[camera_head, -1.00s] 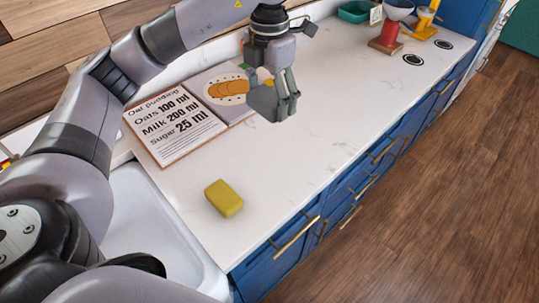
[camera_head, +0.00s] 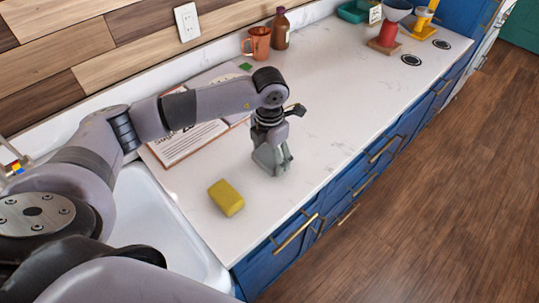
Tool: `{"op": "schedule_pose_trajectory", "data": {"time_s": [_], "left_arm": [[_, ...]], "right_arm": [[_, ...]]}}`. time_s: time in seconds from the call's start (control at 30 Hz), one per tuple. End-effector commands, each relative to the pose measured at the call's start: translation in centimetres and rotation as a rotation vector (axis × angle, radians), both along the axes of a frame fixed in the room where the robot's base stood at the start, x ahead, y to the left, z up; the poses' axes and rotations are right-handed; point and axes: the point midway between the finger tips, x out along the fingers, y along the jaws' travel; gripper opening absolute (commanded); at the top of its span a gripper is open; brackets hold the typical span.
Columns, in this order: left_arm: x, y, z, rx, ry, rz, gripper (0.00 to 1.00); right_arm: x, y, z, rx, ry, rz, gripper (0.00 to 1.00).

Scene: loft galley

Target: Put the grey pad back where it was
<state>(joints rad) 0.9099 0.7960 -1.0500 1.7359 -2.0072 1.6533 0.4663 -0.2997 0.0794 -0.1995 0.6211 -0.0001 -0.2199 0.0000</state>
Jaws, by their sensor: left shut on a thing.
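My left gripper (camera_head: 280,164) is low over the white counter, its fingers pointing down. It is shut on the grey pad (camera_head: 264,158), which shows at the left of the fingers, standing roughly on edge. I cannot tell whether the pad's lower edge touches the counter. The right gripper is not in view.
A yellow sponge (camera_head: 226,197) lies front-left of the gripper, near the white sink (camera_head: 165,215). My left arm partly covers an open recipe book (camera_head: 185,145). A copper mug (camera_head: 257,43) and a brown bottle (camera_head: 280,29) stand behind. The counter right of the gripper (camera_head: 335,120) is clear.

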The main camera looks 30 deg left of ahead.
Motion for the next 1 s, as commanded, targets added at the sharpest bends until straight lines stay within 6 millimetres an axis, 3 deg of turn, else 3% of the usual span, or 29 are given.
{"op": "schedule_pose_trajectory", "data": {"time_s": [0.1, 0.47, 0.5, 0.77, 1.0], "left_arm": [[-0.04, -0.01, -0.92, 0.0, 0.0, 0.0, 0.46], [-0.01, -0.01, -1.47, 0.0, -0.001, -0.001, 0.46], [-0.01, -0.01, -1.26, 0.0, -0.001, -0.001, 0.75], [-0.01, 0.0, -1.24, 0.0, 0.0, 0.0, 0.92], [-0.02, 0.01, -1.24, 0.0, 0.0, 0.0, 0.93]], "right_arm": [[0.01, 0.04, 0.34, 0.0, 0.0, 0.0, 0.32], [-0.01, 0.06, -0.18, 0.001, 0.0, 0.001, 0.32], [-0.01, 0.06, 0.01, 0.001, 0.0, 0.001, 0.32], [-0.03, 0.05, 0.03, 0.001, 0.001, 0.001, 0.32], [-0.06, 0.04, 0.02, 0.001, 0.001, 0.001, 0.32]]}}
